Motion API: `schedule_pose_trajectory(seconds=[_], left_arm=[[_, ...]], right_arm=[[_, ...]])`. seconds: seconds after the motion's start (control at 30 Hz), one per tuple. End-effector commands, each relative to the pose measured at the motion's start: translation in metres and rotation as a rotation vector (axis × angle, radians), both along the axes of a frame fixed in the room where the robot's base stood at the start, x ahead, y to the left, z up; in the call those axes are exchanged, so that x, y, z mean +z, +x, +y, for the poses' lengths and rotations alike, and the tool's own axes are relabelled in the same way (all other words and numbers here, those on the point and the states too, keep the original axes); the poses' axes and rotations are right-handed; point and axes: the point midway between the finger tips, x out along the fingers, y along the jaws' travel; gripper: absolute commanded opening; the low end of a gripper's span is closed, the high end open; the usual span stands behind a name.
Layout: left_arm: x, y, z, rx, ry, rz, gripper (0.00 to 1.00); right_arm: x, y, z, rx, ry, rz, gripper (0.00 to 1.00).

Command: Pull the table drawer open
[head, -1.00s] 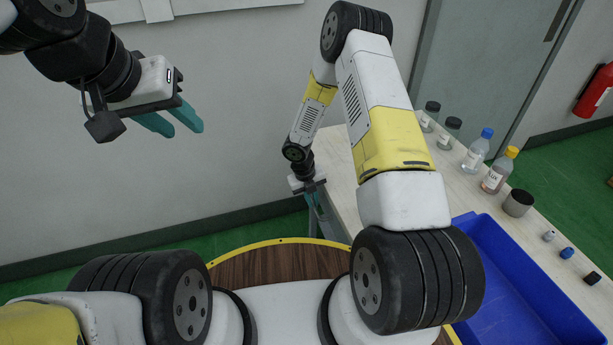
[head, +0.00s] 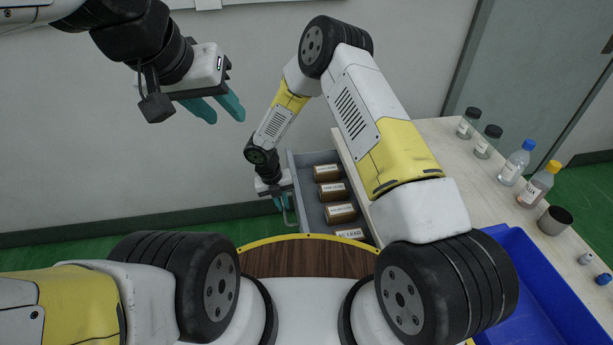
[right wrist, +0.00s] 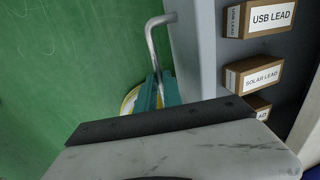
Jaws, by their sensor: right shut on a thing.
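The grey table drawer (head: 313,205) stands pulled out from the left side of the table (head: 440,150) in the head view, with several labelled brown boxes in a row inside it. My right gripper (head: 281,203) is at the drawer's outer left face. In the right wrist view its teal fingers (right wrist: 158,95) are shut on the bent metal drawer handle (right wrist: 153,40), beside the drawer's front panel (right wrist: 208,50). My left gripper (head: 217,106) is empty, up in the air before the wall, with its two teal fingers apart.
Jars and bottles (head: 515,160) and a dark metal cup (head: 555,221) stand on the table top. A blue bin (head: 510,290) is at the lower right. Green floor (head: 130,240) is clear left of the drawer.

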Motion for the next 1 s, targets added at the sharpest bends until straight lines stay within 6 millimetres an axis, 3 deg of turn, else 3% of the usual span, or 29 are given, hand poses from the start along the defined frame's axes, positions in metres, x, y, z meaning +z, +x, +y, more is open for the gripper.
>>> schedule_pose_trajectory(seconds=[0.03,0.2,0.4,0.63,1.0], left_arm=[[0.000,0.000,0.000,0.000,0.000,0.000,0.36],[0.000,0.000,0.000,0.000,0.000,0.000,0.36],[0.000,0.000,0.000,0.000,0.000,0.000,0.36],[0.000,0.000,0.000,0.000,0.000,0.000,0.36],[0.000,0.000,0.000,0.000,0.000,0.000,0.36]], right_arm=[[0.000,-0.002,0.015,0.003,0.002,0.000,0.00],[0.000,-0.006,0.050,0.002,0.002,0.000,0.00],[0.000,-0.009,0.077,0.001,0.002,0.000,0.00],[0.000,-0.011,0.090,0.000,0.001,-0.001,0.00],[0.000,-0.011,0.091,0.000,0.001,-0.001,0.00]])
